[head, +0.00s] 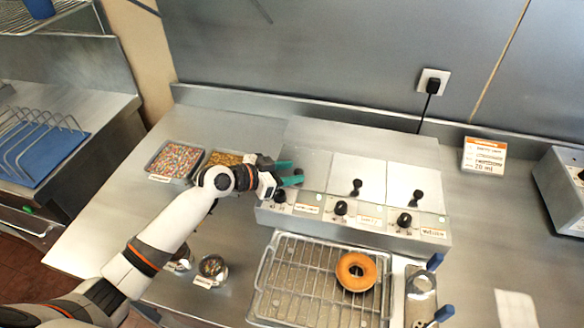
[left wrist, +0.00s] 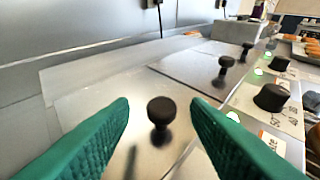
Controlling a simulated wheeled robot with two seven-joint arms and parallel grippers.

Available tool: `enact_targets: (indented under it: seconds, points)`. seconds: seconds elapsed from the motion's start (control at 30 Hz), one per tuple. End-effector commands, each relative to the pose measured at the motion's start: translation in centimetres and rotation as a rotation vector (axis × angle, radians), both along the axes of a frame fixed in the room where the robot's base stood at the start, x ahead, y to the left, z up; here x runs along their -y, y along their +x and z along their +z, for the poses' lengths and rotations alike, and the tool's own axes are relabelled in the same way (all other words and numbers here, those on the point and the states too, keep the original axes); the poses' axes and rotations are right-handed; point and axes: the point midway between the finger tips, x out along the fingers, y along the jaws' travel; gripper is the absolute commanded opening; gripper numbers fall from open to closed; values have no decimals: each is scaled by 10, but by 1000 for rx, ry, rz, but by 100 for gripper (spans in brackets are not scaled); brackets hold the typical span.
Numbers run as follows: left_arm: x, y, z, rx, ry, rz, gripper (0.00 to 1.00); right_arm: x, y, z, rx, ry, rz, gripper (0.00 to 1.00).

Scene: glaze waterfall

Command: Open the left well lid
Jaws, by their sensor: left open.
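The glaze warmer (head: 433,238) has three flat metal lids in a row, each with a black knob. The left well lid (head: 318,160) lies flat and closed. Its knob (left wrist: 160,110) stands upright in the left wrist view, between and just beyond my green fingertips. My left gripper (head: 290,173) is open at the left lid, its fingers on either side of the knob with gaps showing; it also shows in the left wrist view (left wrist: 160,108). In the head view the fingers partly cover that knob. My right gripper is not in view.
The middle lid (head: 357,172) and right lid (head: 415,182) are closed beside it. Black dials (head: 341,208) line the front panel. A wire rack (head: 283,290) with a doughnut (head: 356,271) stands in front. Sprinkle trays (head: 176,160) lie left, under my arm's reach.

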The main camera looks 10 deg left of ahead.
Motion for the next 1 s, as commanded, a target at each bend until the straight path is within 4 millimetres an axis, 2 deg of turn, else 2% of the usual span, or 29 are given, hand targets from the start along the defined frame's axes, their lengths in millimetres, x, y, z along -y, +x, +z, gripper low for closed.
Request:
enact_targets:
  seconds: [0.1,0.43,0.7,0.87,1.0]
  points:
    - [6,6,-3,0,0,0,43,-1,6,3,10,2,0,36]
    - [8,7,-5,1,2,-1,43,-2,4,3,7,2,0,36]
    - [8,7,-5,0,1,0,0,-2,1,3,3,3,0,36]
    - [8,8,-5,0,1,0,0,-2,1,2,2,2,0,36]
    - [8,17,-10,1,1,-1,0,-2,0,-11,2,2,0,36]
